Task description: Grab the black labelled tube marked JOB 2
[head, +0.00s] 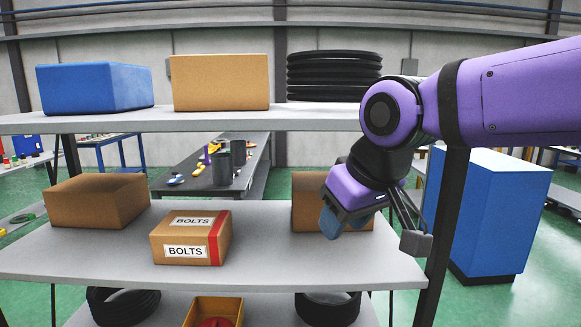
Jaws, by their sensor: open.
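No tube with a readable JOB 2 label shows in the head view. Two dark upright cylinders stand on the long dark table behind the shelf: a taller one (238,153) at the back and a wider one (222,168) in front of it. They are too small to show any label. My gripper (372,231) is open and empty, pointing down at the right side of the shelf, in front of a brown box. It is well apart from the cylinders, to their right and nearer.
The shelf's middle board (110,250) holds a BOLTS box (190,238), a left brown box (97,202) and a right brown box (310,215). A blue cabinet (490,215) stands right. Small coloured items lie by the cylinders.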

